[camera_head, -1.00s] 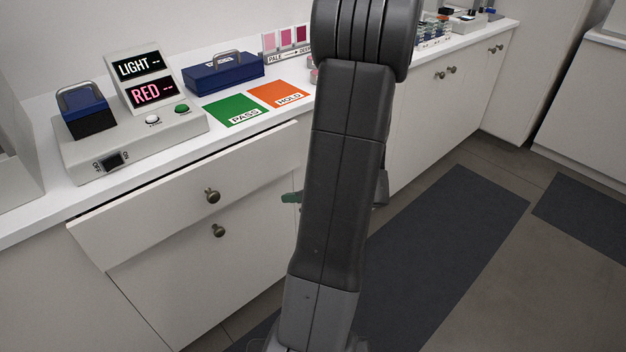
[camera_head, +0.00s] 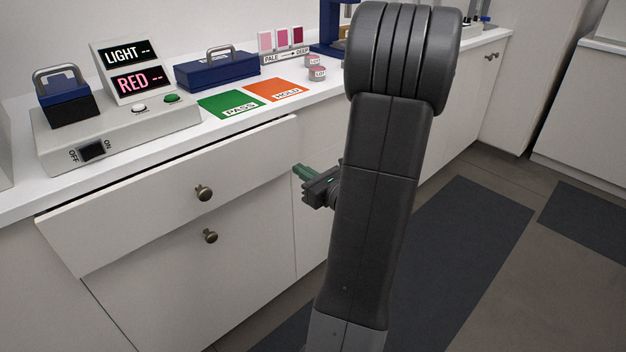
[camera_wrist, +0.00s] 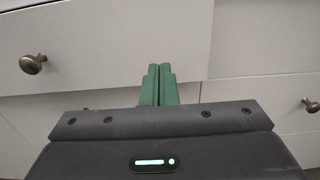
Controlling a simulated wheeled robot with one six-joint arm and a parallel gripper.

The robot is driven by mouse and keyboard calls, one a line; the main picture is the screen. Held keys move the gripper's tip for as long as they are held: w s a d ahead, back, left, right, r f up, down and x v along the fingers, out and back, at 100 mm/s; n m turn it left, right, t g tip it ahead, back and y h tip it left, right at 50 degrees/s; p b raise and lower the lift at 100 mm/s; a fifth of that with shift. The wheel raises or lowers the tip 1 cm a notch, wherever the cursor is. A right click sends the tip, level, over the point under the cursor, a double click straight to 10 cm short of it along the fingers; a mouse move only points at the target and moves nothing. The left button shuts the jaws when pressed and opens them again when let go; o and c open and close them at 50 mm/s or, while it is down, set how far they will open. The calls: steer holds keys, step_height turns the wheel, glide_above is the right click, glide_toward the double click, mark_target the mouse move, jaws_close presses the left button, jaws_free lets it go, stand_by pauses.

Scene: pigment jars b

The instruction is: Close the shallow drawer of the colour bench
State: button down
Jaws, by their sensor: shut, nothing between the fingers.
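The shallow drawer (camera_head: 165,198) of the colour bench is the upper one, with a round brass knob (camera_head: 203,193).
A lower door with a knob (camera_head: 210,236) is beneath the drawer. On the worktop stand a grey tester with a lit sign (camera_head: 137,81), a blue case (camera_head: 217,71), a green PASS card (camera_head: 231,104) and an orange HOLD card (camera_head: 276,90). Dark mats (camera_head: 450,250) lie on the floor.

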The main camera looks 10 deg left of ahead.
mark_target(274, 153)
steer(key=b+x, duration=0.1)
steer(key=x, duration=0.7)
steer(key=shift+w+a, duration=0.15)
steer(key=shift+a, duration=0.05)
steer(key=shift+w+a, duration=0.1)
